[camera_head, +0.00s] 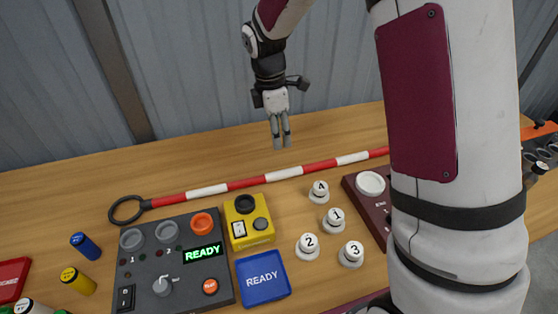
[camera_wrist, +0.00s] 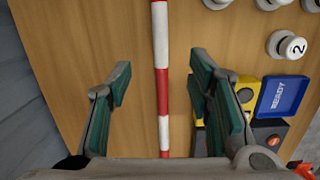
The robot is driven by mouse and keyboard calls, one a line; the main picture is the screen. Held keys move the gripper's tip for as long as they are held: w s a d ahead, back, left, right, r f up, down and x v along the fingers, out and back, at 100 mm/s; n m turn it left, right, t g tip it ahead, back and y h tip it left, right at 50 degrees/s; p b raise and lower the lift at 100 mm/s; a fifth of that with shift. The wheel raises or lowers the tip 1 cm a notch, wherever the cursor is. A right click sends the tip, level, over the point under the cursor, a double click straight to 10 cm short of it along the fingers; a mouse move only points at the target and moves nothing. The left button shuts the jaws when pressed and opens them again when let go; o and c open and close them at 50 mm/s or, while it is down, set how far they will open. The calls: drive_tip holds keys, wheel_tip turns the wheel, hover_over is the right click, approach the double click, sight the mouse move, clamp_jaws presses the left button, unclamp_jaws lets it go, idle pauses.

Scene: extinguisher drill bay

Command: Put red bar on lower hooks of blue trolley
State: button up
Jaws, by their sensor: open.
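The red bar (camera_head: 246,183), striped red and white with a black ring at its left end, lies on the wooden table behind the panels. Its right part is hidden by my arm. In the wrist view the bar (camera_wrist: 160,85) runs up and down between my open fingers. My gripper (camera_head: 281,147) points down above the bar, apart from it, and is empty. In the wrist view my gripper (camera_wrist: 160,95) has a green pad on each side of the bar, not touching it. I cannot make out the blue trolley or its hooks in either view.
A dark control panel (camera_head: 142,265) reading READY, a yellow box (camera_head: 236,216), a blue READY plate (camera_head: 263,288) and several white numbered knobs (camera_head: 333,220) sit in front of the bar. A corrugated wall (camera_head: 190,60) stands behind the table. The strip behind the bar is clear.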

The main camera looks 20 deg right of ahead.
drive_tip(key=f, duration=0.2)
hover_over(283, 171)
drive_tip(key=shift+n, duration=0.3)
drive_tip(key=f, duration=0.8)
drive_tip(key=shift+w+a, duration=0.15)
drive_tip(key=shift+w, duration=0.05)
drive_tip(key=f, duration=0.4)
drive_tip(key=shift+s+p, duration=0.25)
drive_tip(key=shift+p, duration=0.05)
drive_tip(key=shift+d+f, duration=0.2)
drive_tip(key=shift+f, duration=0.35)
clamp_jaws()
